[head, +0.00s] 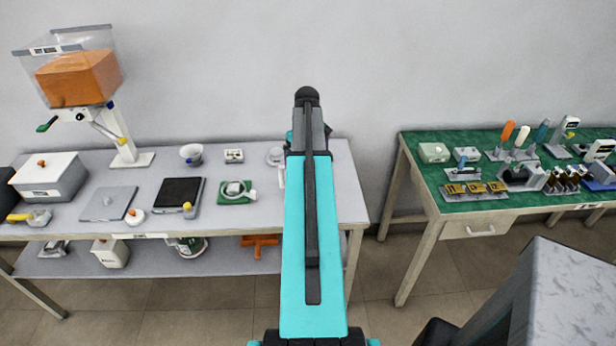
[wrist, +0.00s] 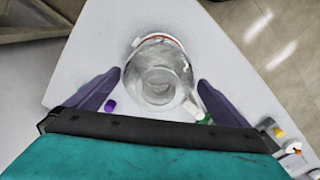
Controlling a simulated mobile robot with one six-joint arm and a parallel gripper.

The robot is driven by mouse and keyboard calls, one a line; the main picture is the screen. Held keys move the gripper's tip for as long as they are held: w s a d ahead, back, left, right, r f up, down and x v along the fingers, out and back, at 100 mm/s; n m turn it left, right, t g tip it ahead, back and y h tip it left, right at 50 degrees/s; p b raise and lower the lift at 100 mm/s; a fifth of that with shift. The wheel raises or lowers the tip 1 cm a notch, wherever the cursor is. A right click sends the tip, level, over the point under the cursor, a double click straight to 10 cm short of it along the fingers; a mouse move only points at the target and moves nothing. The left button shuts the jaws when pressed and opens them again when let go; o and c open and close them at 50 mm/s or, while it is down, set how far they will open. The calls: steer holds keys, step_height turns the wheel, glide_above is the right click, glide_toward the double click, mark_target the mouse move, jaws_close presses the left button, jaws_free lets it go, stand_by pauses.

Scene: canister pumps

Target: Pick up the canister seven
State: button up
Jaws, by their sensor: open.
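In the wrist view, a clear, round, glass-like canister (wrist: 158,88) with a reddish band at its far edge stands on a light grey tabletop. No number on it can be read, so I cannot tell whether it is canister seven. My gripper (wrist: 159,79) is open, with one dark finger on each side of the canister. I see gaps at both sides and no clear contact. In the head view, my turquoise arm hides most of the gripper and the spot below it. A pale round thing (head: 275,156) shows just left of the arm; I cannot tell whether it is the canister.
A grey workbench (head: 120,173) holds a hopper with orange contents (head: 78,78), a black scale (head: 178,193) and a green pad (head: 236,198). A green-topped bench (head: 500,200) with several tools stands right.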

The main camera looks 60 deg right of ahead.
steer(key=shift+s+f+p, duration=0.1)
steer(key=shift+f+p, duration=0.85)
steer(key=shift+f, duration=0.45)
steer(key=shift+f+p, duration=0.3)
steer(key=shift+f, duration=0.9)
steer(key=shift+c, duration=0.3)
steer(key=c, duration=1.4)
steer(key=shift+r, duration=0.15)
steer(key=a+r+b, duration=0.1)
steer(key=a+b, duration=0.1)
steer(key=a, duration=0.3)
steer(key=a+r+b, duration=0.2)
steer(key=a, duration=0.3)
steer(key=a+r+b, duration=0.1)
steer(key=a+b, duration=0.1)
steer(key=a, duration=0.4)
steer(key=shift+s+r, duration=0.35)
steer(key=shift+s, duration=0.05)
